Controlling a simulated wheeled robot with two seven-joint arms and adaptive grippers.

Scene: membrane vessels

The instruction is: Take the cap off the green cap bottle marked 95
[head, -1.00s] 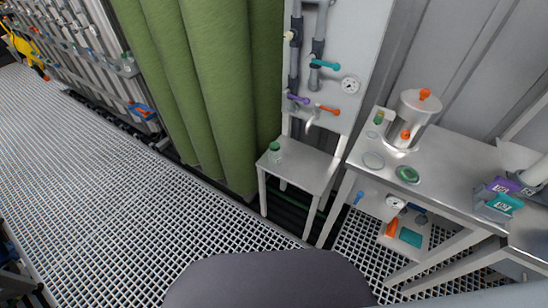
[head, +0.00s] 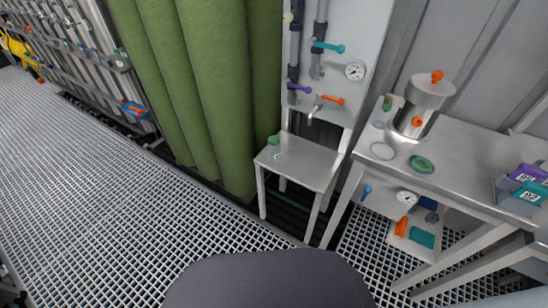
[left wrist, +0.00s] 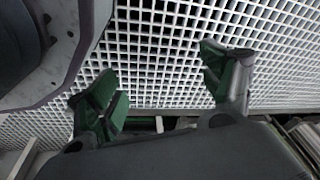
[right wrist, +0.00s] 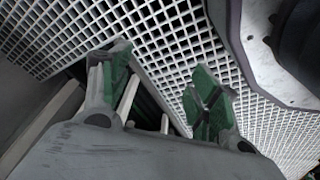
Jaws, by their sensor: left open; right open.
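A small clear bottle with a green cap (head: 273,141) stands upright on the low metal table in the head view; any number on it is too small to read. A second small bottle with a green cap (head: 387,103) stands on the right-hand bench beside the steel vessel. My left gripper (left wrist: 165,85) is open and empty over the floor grating in the left wrist view. My right gripper (right wrist: 160,95) is open and empty over the grating in the right wrist view. Neither gripper shows in the head view.
The low table (head: 305,170) is otherwise bare. The bench (head: 470,160) holds a steel vessel (head: 418,108), a green ring (head: 421,164), a clear dish (head: 383,151) and purple and teal boxes (head: 528,175). Green curtains (head: 215,90) hang left of the table. The grating floor at left is clear.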

